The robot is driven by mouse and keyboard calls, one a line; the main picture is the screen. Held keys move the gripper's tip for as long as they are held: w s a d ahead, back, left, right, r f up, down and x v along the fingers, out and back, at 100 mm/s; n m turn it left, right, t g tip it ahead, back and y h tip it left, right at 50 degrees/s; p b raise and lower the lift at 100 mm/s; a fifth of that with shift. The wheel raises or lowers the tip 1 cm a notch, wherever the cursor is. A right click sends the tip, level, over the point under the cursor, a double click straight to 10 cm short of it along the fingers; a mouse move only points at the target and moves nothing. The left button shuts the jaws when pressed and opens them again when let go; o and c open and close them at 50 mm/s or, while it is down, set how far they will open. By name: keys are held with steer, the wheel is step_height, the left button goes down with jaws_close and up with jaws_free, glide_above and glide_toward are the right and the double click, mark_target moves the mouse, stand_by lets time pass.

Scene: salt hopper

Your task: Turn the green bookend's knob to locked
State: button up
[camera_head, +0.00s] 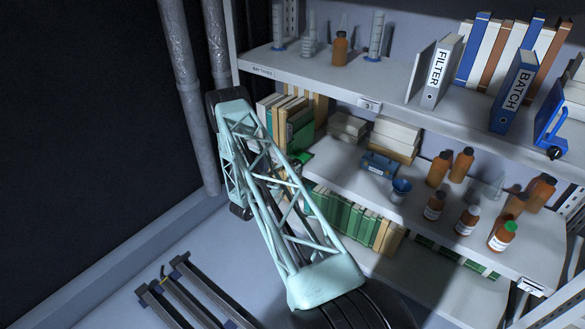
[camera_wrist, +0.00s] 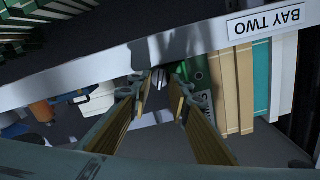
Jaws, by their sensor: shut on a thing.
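The green bookend (camera_head: 300,158) stands on the middle shelf at the right end of a short row of books, partly hidden by my arm. In the wrist view, which is upside down, its green body (camera_wrist: 198,70) shows just beyond my fingertips. In the head view my gripper is hidden behind my arm.
A shelf lip with a "BAY TWO" label (camera_wrist: 264,22) runs close to my fingers. Tan and teal books (camera_wrist: 262,75) stand beside the bookend. A blue bookend (camera_head: 548,122) is above.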

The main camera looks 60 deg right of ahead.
steer(key=m+b, duration=0.1)
steer(key=m, duration=0.5)
steer(key=shift+s+f+m, duration=0.1)
steer(key=shift+f+m, duration=0.05)
steer(key=shift+m, duration=0.25)
steer(key=shift+f+m, duration=0.1)
steer(key=shift+m, duration=3.1)
steer(key=o, duration=0.8)
steer(key=shift+a, duration=0.2)
steer(key=shift+w+a, duration=0.2)
steer(key=shift+a, duration=5.65)
